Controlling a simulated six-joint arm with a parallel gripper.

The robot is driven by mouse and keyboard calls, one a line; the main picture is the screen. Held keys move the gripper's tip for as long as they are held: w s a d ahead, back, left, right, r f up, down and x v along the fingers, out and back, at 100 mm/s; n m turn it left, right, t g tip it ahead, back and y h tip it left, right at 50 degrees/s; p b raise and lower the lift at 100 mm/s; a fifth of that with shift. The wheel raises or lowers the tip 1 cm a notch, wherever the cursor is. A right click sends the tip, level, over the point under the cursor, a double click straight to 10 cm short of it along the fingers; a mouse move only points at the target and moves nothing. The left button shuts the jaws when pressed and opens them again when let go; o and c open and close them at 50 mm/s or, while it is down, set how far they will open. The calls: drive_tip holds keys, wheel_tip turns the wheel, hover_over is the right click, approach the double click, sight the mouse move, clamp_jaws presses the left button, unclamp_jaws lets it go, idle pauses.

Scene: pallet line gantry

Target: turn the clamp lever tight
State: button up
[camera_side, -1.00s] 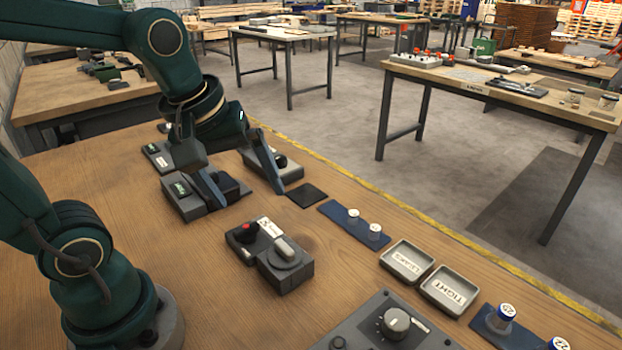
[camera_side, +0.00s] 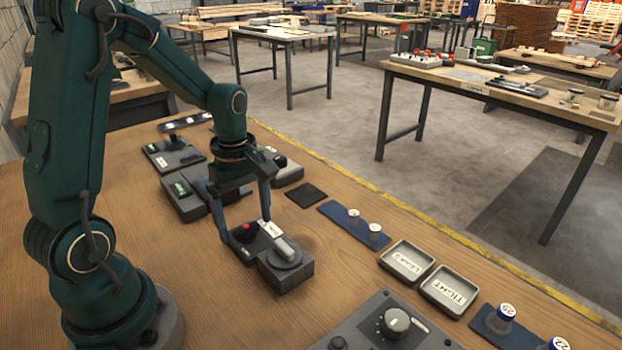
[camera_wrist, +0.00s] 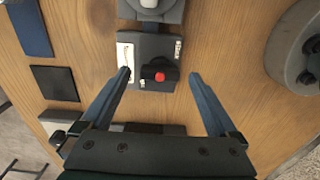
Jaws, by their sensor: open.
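A grey plate (camera_wrist: 146,48) with white labels carries a black lever-like part with a red knob (camera_wrist: 160,76); I take this as the clamp lever. In the side view the red knob (camera_side: 245,227) is small and partly hidden near a finger. My gripper (camera_side: 244,226) is open and points down, one finger on each side of the plate. In the wrist view the gripper (camera_wrist: 160,75) has its fingertips left and right of the red knob, with gaps on both sides. Nothing is held. I cannot tell the fingertips' exact height.
A dark block with a pale grey handle (camera_side: 287,249) adjoins the plate. Other fixtures (camera_side: 172,154) stand behind the gripper. A blue strip with white-capped pieces (camera_side: 345,226), two labelled trays (camera_side: 407,261) and a dial panel (camera_side: 375,328) lie to the right.

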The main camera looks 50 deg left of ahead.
drive_tip(key=shift+f, duration=0.4)
drive_tip(key=c, duration=1.4)
